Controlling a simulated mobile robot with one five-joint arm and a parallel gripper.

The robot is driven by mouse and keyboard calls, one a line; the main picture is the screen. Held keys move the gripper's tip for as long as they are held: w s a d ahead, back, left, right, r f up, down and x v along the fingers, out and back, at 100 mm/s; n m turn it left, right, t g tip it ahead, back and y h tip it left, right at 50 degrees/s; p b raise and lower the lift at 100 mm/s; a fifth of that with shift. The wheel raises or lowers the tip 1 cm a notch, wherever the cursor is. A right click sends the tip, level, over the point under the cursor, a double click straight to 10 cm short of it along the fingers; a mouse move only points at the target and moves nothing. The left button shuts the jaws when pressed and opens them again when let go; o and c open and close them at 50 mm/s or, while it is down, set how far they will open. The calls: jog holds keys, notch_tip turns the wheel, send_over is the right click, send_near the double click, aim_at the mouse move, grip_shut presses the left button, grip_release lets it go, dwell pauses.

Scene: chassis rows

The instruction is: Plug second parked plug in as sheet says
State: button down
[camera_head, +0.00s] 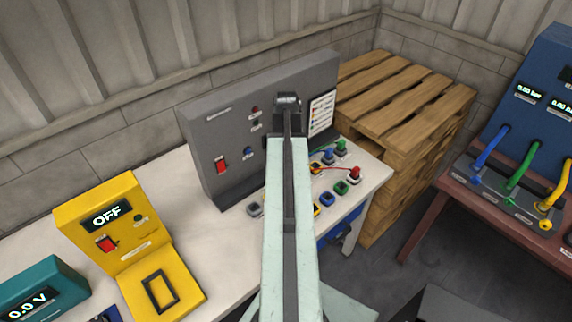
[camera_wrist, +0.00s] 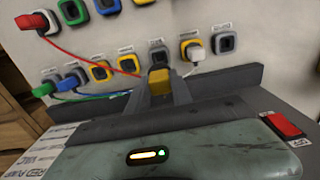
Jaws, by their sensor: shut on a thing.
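In the wrist view my gripper (camera_wrist: 166,90) is shut on a yellow plug (camera_wrist: 159,79). The plug is just in front of a grey-rimmed socket (camera_wrist: 157,53); I cannot tell whether they touch. A red plug (camera_wrist: 36,22) with a red cable is in the far row; it also shows in the head view (camera_head: 355,173). The instruction sheet (camera_head: 322,111) is on the grey panel (camera_head: 225,125). In the head view my arm hides the held plug.
Free sockets are blue (camera_head: 327,198), green (camera_head: 341,187) and yellow (camera_wrist: 99,72). A green plug (camera_head: 341,146) stands by the panel. The panel rises close to my gripper, with a red switch (camera_wrist: 287,124).

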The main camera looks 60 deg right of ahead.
notch_tip(320, 180, down, 3)
jog(key=b, duration=0.3)
jog(key=shift+r, duration=0.2)
notch_tip(320, 180, down, 5)
jog(key=b, duration=0.4)
jog(key=shift+r, duration=0.2)
jog(key=shift+s+f+b, duration=0.15)
jog(key=shift+f+b, duration=0.05)
jog(key=shift+b, duration=0.1)
dwell(0.3)
jog(key=shift+f+b, duration=0.3)
jog(key=shift+f+b, duration=0.85)
jog(key=c, duration=1.1)
grip_release()
jog(key=shift+o, duration=0.2)
